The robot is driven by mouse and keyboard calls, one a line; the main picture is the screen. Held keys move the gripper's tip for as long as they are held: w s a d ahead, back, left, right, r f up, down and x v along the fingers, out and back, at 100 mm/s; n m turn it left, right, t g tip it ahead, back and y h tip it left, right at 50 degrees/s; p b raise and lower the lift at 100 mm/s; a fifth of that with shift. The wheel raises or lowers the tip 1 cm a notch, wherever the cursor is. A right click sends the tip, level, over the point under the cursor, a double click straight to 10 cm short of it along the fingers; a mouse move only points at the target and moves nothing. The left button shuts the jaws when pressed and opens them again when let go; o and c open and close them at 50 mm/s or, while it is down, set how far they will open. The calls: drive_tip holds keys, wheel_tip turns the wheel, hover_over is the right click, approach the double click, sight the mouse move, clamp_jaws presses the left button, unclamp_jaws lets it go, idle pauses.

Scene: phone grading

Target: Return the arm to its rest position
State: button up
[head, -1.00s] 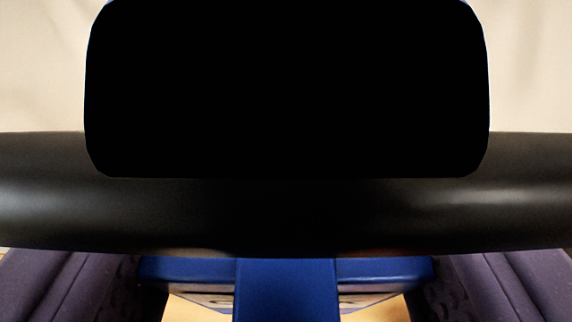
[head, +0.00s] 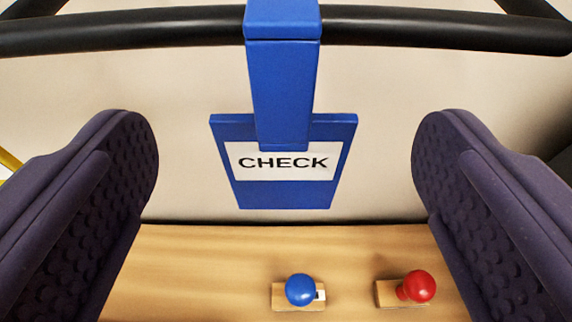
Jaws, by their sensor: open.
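My gripper (head: 285,200) is open and empty. Its two dark purple, studded fingers stand wide apart at the left and right of the head view. Between them, farther off, a blue sign (head: 285,195) with a white label reading CHECK hangs by a blue strap from a black bar (head: 420,30). The sign is apart from both fingers. The arm itself is not in view beyond the fingers.
A wooden surface (head: 200,265) lies below the sign. On it stand a blue knob (head: 300,289) and a red knob (head: 418,286), each on a small wooden base. A pale wall or panel (head: 180,80) is behind. The space between the fingers is clear.

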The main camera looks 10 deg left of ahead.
drive_tip(key=shift+v, duration=1)
wheel_tip(320, 180, up, 20)
drive_tip(key=s+h+b, duration=0.1)
drive_tip(key=h+b, duration=0.2)
drive_tip(key=b, duration=0.4)
drive_tip(key=s+a+r+m+t+b, duration=0.1)
drive_tip(key=s+r+m+b, duration=0.1)
drive_tip(key=s+r, duration=1.3)
drive_tip(key=shift+s+r+b, duration=0.25)
drive_tip(key=shift+r+b, duration=0.25)
drive_tip(key=shift+a+f, duration=0.15)
